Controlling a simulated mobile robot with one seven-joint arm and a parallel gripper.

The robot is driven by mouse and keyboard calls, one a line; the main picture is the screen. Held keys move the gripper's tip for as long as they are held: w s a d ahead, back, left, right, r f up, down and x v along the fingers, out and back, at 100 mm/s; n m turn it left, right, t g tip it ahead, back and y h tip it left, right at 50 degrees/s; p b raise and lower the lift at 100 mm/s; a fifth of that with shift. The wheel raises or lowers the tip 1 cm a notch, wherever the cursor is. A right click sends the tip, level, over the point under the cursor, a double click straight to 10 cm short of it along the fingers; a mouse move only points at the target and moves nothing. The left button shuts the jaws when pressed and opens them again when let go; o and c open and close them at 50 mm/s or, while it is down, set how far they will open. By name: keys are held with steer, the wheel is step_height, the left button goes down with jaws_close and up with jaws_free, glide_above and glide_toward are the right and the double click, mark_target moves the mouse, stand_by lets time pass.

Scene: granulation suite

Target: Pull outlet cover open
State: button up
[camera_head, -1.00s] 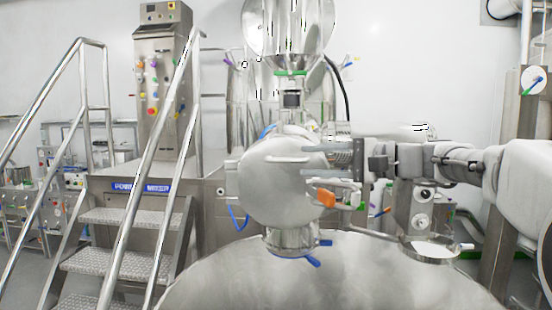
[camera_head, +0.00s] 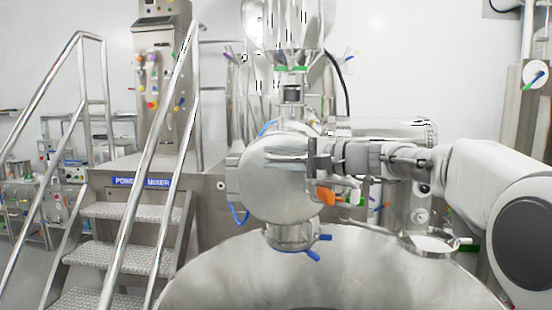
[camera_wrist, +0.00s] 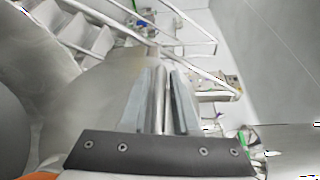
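The outlet cover (camera_head: 272,190) is a round, dull metal disc on the front of the mixer outlet, in the middle of the head view. It looks closed against the outlet. My gripper (camera_head: 290,155) reaches in from the right, across the cover's upper part. In the wrist view my gripper (camera_wrist: 165,95) has its two fingers close together on either side of the cover's bar handle (camera_wrist: 160,100). The fingers look shut on it, with very little space left.
A large round metal vessel top (camera_head: 330,270) lies below the outlet. Metal steps with handrails (camera_head: 125,215) stand at the left. A blue-handled clamp (camera_head: 312,254) sits under the cover, and an orange handle (camera_head: 326,195) is just right of it.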

jaws_close()
steer(key=shift+f, duration=0.15)
